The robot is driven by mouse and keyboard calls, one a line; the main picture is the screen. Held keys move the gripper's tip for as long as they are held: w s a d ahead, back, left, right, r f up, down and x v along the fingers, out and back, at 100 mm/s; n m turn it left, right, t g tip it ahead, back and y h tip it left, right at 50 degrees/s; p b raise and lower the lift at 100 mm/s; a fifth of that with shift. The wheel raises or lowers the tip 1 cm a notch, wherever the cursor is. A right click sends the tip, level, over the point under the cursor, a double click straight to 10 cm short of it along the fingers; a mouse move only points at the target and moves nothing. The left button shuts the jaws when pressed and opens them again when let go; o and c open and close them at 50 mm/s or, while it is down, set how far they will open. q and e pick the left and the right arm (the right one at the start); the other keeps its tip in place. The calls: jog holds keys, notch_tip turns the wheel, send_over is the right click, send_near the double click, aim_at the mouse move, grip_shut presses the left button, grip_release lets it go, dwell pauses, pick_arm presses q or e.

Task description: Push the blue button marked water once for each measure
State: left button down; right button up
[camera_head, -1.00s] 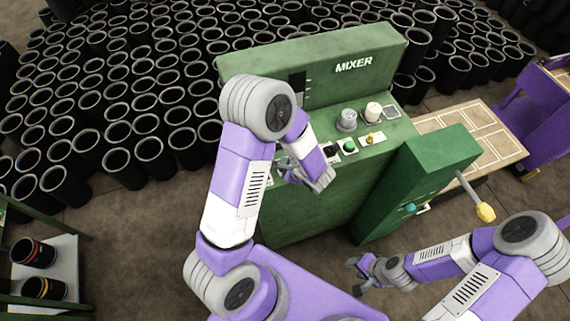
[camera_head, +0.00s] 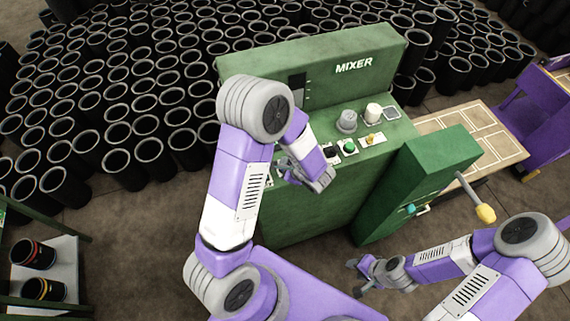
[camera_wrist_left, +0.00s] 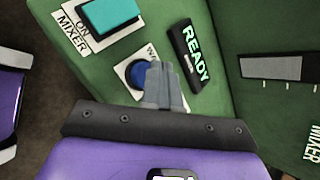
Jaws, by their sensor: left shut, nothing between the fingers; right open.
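The blue button (camera_wrist_left: 138,74) sits on a white plate on the green mixer console, in the left wrist view. My right gripper (camera_head: 354,266) is open and empty, low in front of the console.
A teal button (camera_wrist_left: 108,14) marked "ON MIXER" and a lit READY sign (camera_wrist_left: 186,56) flank the blue button. A green button (camera_head: 350,147) and a yellow switch (camera_head: 371,138) lie further right. A green cabinet (camera_head: 425,180) stands on the right. Black sleeves (camera_head: 120,115) fill the back floor.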

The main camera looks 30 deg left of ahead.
pick_arm(q)
jog(key=shift+r, duration=0.4)
jog(key=shift+r, duration=0.1)
jog(key=shift+r+p, duration=1.55)
jog(key=shift+r, duration=0.9)
jog(key=shift+f, duration=0.15)
dwell(0.5)
jog(key=s+d+f+n+g+h+b, duration=0.35)
jog(key=s+d+f+h, duration=0.2)
jog(key=s+f, duration=0.35)
jog(key=s+d+f+n+g+h+b, duration=0.35)
jog(key=s+d+f, duration=0.4)
jog(key=f, duration=0.35)
notch_tip(320, 180, down, 9)
jog(key=w+d+n+t+h+b, duration=0.1)
jog(key=d+n+t+h+b, duration=0.1)
jog(key=n, duration=0.8)
jog(key=shift+w+n+t+h+b, duration=0.25)
jog(key=shift+t+h+b, duration=0.35)
jog(key=shift+b, duration=0.65)
